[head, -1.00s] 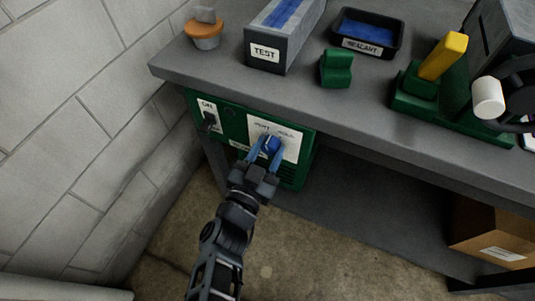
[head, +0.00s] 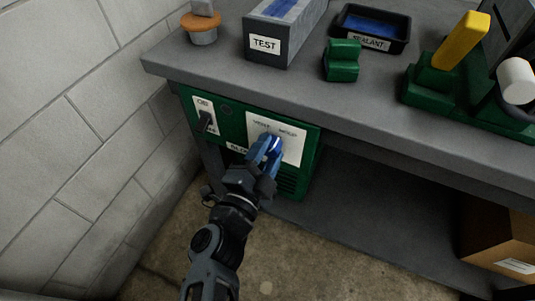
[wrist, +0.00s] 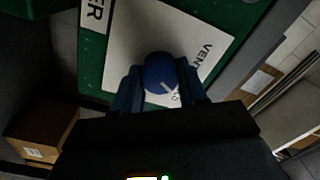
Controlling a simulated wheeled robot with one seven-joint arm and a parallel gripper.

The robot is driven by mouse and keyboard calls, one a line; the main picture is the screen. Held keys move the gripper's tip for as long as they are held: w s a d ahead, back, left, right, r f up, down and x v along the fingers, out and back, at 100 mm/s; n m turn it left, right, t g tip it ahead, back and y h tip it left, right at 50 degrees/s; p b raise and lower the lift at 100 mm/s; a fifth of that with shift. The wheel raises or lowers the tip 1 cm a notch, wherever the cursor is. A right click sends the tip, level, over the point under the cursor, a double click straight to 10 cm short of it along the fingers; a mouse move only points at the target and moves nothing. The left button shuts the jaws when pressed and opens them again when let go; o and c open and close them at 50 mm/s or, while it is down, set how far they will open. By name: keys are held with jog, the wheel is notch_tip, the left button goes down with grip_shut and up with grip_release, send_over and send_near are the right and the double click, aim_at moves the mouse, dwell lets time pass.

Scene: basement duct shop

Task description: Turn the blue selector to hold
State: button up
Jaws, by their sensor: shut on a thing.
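The blue selector (head: 271,142) is a round knob on a white label plate (head: 292,153) on the front of a green box (head: 229,124) under the bench top. My gripper (head: 264,149) has its blue fingers on both sides of the knob and is shut on it. In the wrist view the knob (wrist: 160,72) sits between the two fingers, with a pale pointer line toward the picture's lower right. The word VENT reads at the plate's right in that view. Two small labels stand above the knob in the head view; the right one is too blurred to read.
A black switch (head: 206,121) sits left of the selector on the same box. The grey bench (head: 300,95) overhangs it, with a TEST box (head: 280,30), green block (head: 342,61) and sealant tray (head: 402,44) on top. A block wall (head: 80,130) is close on the left.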

jog(key=shift+m, duration=0.5)
jog(key=o, duration=1.1)
jog(key=shift+c, duration=0.2)
jog(key=v, duration=0.7)
jog(key=shift+s, duration=0.4)
jog(key=shift+a, duration=0.1)
